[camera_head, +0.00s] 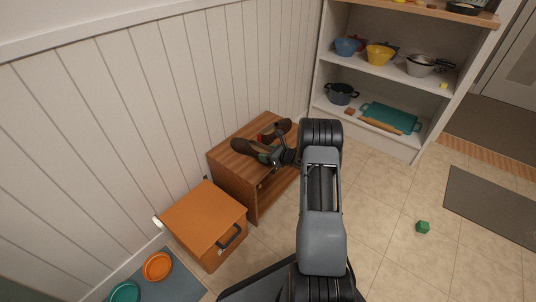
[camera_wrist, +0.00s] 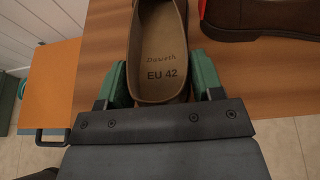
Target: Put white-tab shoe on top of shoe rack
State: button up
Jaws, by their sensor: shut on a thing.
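The shoe rack (camera_head: 222,163) is a low brown wooden unit against the panelled wall; its top also shows in the wrist view (camera_wrist: 270,88). My gripper (camera_head: 265,157) is over the rack top, shut on a brown shoe (camera_head: 243,147). In the wrist view, my gripper's green-padded fingers (camera_wrist: 160,84) hold both sides of this shoe's heel end (camera_wrist: 157,60); its insole reads "EU 42". No white tab shows on it. I cannot tell whether its sole touches the top. A second brown shoe (camera_head: 282,128) with a red tab (camera_wrist: 203,10) lies beside it on the rack.
An orange cabinet (camera_head: 203,214) with a dark handle stands left of the rack. Orange (camera_head: 157,266) and teal (camera_head: 125,293) bowls lie on a mat. White shelves (camera_head: 398,72) with kitchenware stand at the back right.

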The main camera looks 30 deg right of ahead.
jog(key=o, duration=1.2)
jog(key=p+v, duration=0.4)
jog(key=v, duration=1)
jog(key=w+a+r+m+g+h+p, duration=0.15)
jog(key=r+m+h+p, duration=0.25)
jog(key=r+m+p, duration=0.9)
jog(key=w+a+r+m+g+h+p, duration=0.1)
jog(key=a+r+m+h+p, duration=0.3)
jog(key=r, duration=1.7)
jog(key=s+a+r+m+g+h+p, duration=0.1)
jog(key=s+a+r+m+p, duration=0.35)
jog(key=r+m, duration=0.25)
jog(key=s+a+r+m+g+p, duration=0.2)
jog(key=s+a+r+m+p, duration=0.15)
jog(key=r+m+p, duration=0.3)
jog(key=s+a+r+m+g+y+p, duration=0.1)
jog(key=s+a+r+m+p, duration=0.1)
jog(key=s+a+r+m, duration=0.1)
jog(key=s+a+r+m+g+y+p, duration=0.1)
jog(key=s+a+r+m+p, duration=0.1)
jog(key=s, duration=0.4)
jog(key=s+a+r+m+g+y+p, duration=0.1)
jog(key=s+a+r+m+p, duration=0.2)
jog(key=s+a+r+m, duration=0.1)
jog(key=shift+s+a+r+m+g, duration=0.1)
jog(key=shift+s+a+m+g, duration=0.15)
jog(key=shift+s+a+m, duration=0.55)
jog(key=shift+w, duration=0.1)
jog(key=shift+c, duration=0.3)
